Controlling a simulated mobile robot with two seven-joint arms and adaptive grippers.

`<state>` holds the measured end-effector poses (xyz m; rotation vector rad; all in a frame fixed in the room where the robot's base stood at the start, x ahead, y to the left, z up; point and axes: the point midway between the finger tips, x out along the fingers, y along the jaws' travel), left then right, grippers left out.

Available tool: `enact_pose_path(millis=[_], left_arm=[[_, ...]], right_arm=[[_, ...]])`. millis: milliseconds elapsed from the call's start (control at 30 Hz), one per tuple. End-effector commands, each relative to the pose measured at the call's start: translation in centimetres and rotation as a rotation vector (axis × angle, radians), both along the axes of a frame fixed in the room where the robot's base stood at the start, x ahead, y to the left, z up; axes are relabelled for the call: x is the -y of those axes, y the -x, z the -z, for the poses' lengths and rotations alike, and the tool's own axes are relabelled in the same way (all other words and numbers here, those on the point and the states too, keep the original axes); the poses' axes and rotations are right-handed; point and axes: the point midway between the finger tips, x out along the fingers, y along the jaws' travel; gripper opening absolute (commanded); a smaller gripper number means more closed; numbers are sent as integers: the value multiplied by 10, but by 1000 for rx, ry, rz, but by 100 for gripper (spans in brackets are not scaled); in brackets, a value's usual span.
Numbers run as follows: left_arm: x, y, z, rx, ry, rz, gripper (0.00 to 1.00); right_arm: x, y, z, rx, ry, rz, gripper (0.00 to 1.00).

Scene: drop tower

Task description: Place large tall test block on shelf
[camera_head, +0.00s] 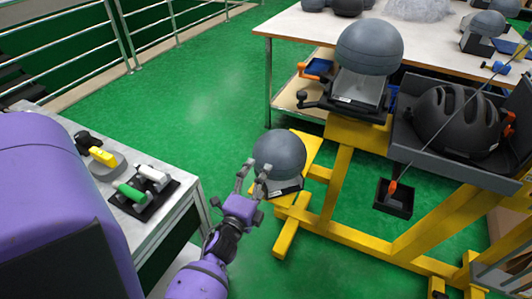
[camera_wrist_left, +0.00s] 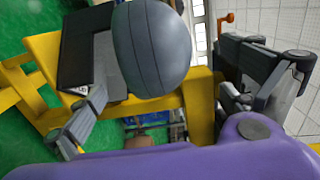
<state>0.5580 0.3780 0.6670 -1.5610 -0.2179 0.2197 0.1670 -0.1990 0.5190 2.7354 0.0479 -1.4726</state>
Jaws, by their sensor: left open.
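A grey rounded test block (camera_head: 279,155) on a pale and dark base sits on the low yellow platform (camera_head: 312,150); it also shows in the left wrist view (camera_wrist_left: 152,48). A larger grey block (camera_head: 369,48) stands higher on the yellow frame. My left gripper (camera_head: 255,177) is open just in front of the lower block. In the left wrist view its fingers (camera_wrist_left: 172,100) are spread wide on either side of the block; contact cannot be told. A shelf (camera_head: 288,98) shows under the white-topped table (camera_head: 300,27). My right gripper is not in view.
A black helmet (camera_head: 455,118) lies in a grey tray on the yellow frame (camera_head: 340,185). A side table (camera_head: 180,205) with yellow and green-handled tools stands at left. Green floor is clear between.

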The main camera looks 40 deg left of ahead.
Motion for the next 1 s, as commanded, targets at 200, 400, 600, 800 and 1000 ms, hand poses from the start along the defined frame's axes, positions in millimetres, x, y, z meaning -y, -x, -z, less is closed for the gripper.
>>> enact_pose_path(millis=[200,400,600,800,1000], left_arm=[[3,10,-1,1,0,0,100],[3,20,6,-12,38,-2,100],[23,104,59,-129,401,-46,100],[91,248,125,-355,981,-224,100],[158,358,146,-529,1362,-443,100]], right_arm=[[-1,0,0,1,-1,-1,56],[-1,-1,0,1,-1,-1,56],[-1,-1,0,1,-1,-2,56],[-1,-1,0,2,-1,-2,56],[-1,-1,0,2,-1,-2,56]])
